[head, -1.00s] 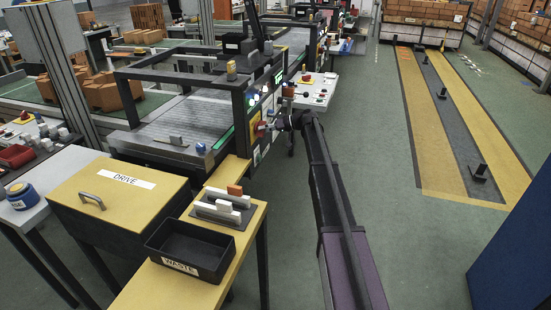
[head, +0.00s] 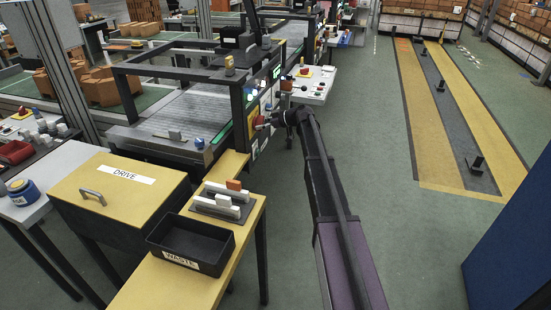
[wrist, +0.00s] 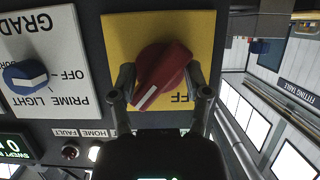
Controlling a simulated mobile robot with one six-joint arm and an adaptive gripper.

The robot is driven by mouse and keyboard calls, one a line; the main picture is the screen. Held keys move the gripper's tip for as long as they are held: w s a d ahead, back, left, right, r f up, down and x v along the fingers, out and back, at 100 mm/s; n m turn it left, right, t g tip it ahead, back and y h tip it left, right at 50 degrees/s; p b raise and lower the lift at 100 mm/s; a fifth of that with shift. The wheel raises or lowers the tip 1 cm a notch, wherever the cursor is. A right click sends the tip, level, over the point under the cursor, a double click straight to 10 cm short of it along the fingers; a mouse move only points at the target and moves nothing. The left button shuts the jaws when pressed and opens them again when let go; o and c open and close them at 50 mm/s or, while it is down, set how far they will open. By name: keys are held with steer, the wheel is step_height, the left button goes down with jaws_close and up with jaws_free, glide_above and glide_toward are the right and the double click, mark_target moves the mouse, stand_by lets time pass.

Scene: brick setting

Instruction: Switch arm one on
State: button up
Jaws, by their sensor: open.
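A red rotary switch (wrist: 163,78) with a white pointer line sits on a yellow plate (wrist: 120,32) in the wrist view. The lettering there is upside down and partly hidden; "FF" shows beside the knob. The white line points to the lower left of the picture. My gripper (wrist: 164,92) is open, with one finger on each side of the red knob; I cannot tell whether they touch it. In the head view the red switch (head: 258,121) is on the machine's side panel, and my gripper (head: 273,119) is right at it.
A blue switch (wrist: 26,77) marked OFF and PRIME LIGHT is beside the yellow plate. A white control table (head: 310,88) stands just behind my arm. A yellow DRIVE box (head: 120,183) and a black WASTE tray (head: 190,245) are at front left.

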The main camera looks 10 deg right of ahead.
steer(key=n+t+h, duration=0.1)
steer(key=n, duration=0.1)
steer(key=shift+f+n+t+b, duration=0.1)
steer(key=shift+n+t+b, duration=0.25)
steer(key=shift+n+t, duration=0.05)
steer(key=n+t+b, duration=0.1)
steer(key=n+t, duration=0.1)
steer(key=n, duration=0.1)
steer(key=shift+h, duration=0.3)
steer(key=p+v, duration=0.4)
steer(key=v, duration=1)
steer(key=s+a+m+g+h+p, duration=0.1)
steer(key=s+a+m+g+p, duration=0.1)
steer(key=s, duration=0.5)
steer(key=s+a+r+m+g+h+p, duration=0.1)
steer(key=s+a+m+g+h+p, duration=0.1)
steer(key=s+a+m+g+p, duration=0.1)
steer(key=s+a+r+m+g+h+p, duration=0.1)
steer(key=s+a+m+g+h+p, duration=0.1)
steer(key=s+a+m+p, duration=0.2)
steer(key=shift+s+a+m+g+p, duration=0.55)
steer(key=shift+s+p, duration=1.3)
steer(key=shift+s, duration=2)
steer(key=shift+a+t, duration=0.1)
steer(key=shift+t, duration=0.15)
